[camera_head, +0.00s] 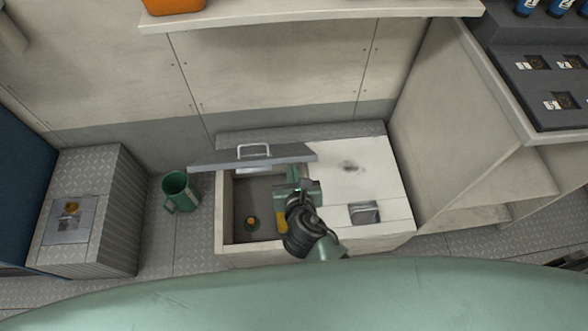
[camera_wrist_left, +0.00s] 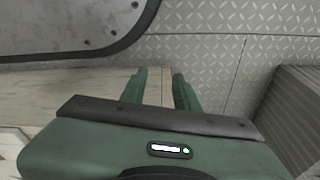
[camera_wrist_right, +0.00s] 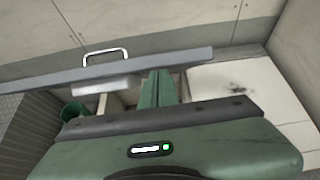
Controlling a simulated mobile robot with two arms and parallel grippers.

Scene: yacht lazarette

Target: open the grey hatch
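The grey hatch (camera_head: 290,155) is a flat lid with a metal handle, raised above the left compartment of a pale floor locker (camera_head: 400,230). The lid is tilted up and seen nearly edge-on; the compartment below shows open. My right gripper (camera_head: 292,180) is at the compartment's right side, just under the lid. In the right wrist view its fingers (camera_wrist_right: 158,80) are together, with the hatch (camera_wrist_right: 60,80) behind and left of them. Whether they touch the lid I cannot tell. My left gripper (camera_wrist_left: 159,78) is open and empty, and does not show in the head view.
Inside the compartment are a small orange-topped item (camera_head: 252,223) and a yellow item (camera_head: 282,222). The locker's right lid (camera_head: 350,180) is white with a metal latch (camera_head: 364,212).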

